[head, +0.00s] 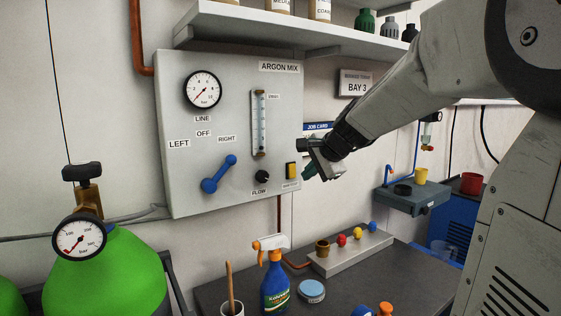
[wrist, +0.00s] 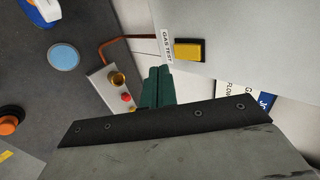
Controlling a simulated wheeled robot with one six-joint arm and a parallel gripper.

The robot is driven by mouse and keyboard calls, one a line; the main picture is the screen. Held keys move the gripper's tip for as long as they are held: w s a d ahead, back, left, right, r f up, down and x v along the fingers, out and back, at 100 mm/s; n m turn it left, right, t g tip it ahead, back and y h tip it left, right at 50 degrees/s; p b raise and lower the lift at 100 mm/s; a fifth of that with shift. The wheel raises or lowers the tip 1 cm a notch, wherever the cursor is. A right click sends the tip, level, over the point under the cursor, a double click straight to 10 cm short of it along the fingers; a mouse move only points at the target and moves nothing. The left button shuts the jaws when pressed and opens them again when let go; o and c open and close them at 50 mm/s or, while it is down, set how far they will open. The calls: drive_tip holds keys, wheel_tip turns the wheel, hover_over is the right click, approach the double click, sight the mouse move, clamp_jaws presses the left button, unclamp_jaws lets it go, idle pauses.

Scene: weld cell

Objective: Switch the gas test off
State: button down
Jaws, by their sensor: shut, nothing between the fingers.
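The gas test switch (head: 291,171) is a yellow rocker in a dark frame at the lower right of the grey argon panel (head: 180,90). In the wrist view the yellow rocker (wrist: 189,50) sits near the panel edge, beside its "GAS TEST" label (wrist: 166,47). I cannot tell which way the rocker is tipped. My gripper (head: 307,173) is just right of the switch in the head view. In the wrist view its green fingers (wrist: 157,72) are together and empty, below and left of the rocker, seemingly apart from it.
The panel also carries a gauge (head: 202,90), a flow tube (head: 259,123), a black flow knob (head: 262,177) and a blue lever (head: 219,174). A shelf (head: 260,35) overhangs it. Below, a bench holds a spray bottle (head: 275,285) and a fitting block (head: 350,254). A green cylinder (head: 110,275) stands left.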

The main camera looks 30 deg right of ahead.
sight(293, 171)
drive_tip(key=shift+w+f, duration=0.2)
drive_tip(key=shift+w, duration=0.9)
drive_tip(key=shift+w+f, duration=0.2)
drive_tip(key=shift+w, duration=0.85)
drive_tip(key=shift+w, duration=0.15)
drive_tip(key=shift+r, duration=0.1)
drive_tip(key=shift+r, duration=0.75)
